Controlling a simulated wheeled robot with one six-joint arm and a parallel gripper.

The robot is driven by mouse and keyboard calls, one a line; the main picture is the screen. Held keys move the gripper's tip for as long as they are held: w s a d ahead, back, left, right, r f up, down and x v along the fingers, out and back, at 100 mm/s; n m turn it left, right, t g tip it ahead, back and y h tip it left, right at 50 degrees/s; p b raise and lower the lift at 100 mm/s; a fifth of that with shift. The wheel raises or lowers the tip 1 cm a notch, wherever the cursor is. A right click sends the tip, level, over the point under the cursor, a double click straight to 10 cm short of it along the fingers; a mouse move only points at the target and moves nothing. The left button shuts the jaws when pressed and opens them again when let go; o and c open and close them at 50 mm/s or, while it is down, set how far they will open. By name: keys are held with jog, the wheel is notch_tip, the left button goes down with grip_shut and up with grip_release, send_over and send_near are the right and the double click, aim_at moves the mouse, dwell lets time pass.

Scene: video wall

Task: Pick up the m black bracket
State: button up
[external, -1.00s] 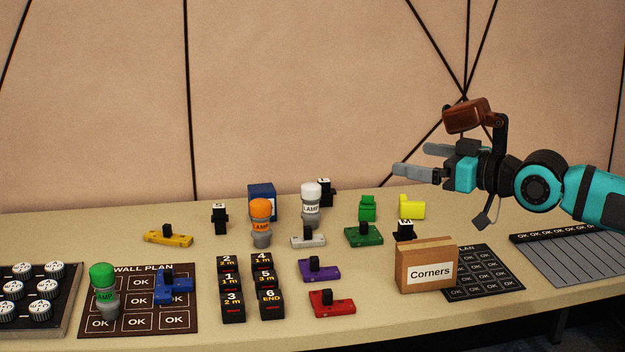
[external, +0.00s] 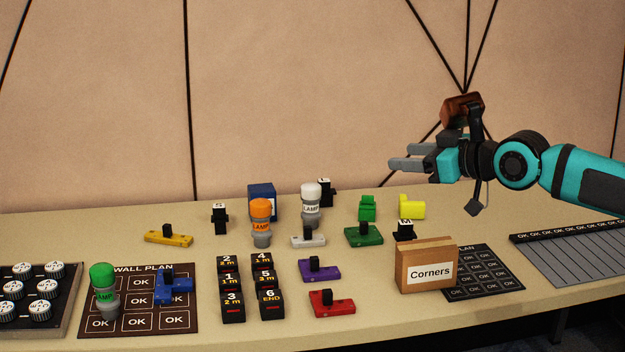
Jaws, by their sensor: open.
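The black bracket marked M (external: 405,229) stands on the table just behind the cardboard box labelled Corners, which hides its lower part. My gripper (external: 392,163) is open and empty in the air at the right, above the back part of the table and higher than the bracket. Its fingers point left. Two similar black brackets stand farther left: one marked S (external: 220,218) and one behind the white lamp, its letter partly hidden (external: 326,191).
The Corners box (external: 427,266) stands directly in front of the M bracket. A green bracket-like block (external: 367,208), a yellow block (external: 412,207) and a green bar (external: 364,236) are close by. A white lamp (external: 311,205) and an orange lamp (external: 261,222) stand farther left.

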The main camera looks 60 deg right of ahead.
jog(key=w+d+f+n+g+h, duration=0.1)
jog(key=w+d+f+g, duration=0.25)
jog(key=w+d, duration=0.4)
jog(key=w+d+f+n+g+y, duration=0.1)
jog(key=d+f+n+g+y, duration=0.3)
jog(key=d, duration=1)
jog(key=w+d+f+n+g+y, duration=0.1)
jog(key=d+f+n+g, duration=0.35)
jog(key=d, duration=0.95)
jog(key=m, duration=0.2)
send_near(406, 221)
jog(key=x, duration=0.5)
jog(key=shift+w+d+f, duration=0.1)
jog(key=shift+d+f, duration=0.05)
jog(key=shift+d, duration=0.2)
jog(key=shift+a+x, duration=0.2)
jog(key=shift+x, duration=1.1)
jog(key=shift+a+x, duration=0.2)
jog(key=shift+x, duration=1.05)
jog(key=shift+c, duration=0.4)
grip_shut()
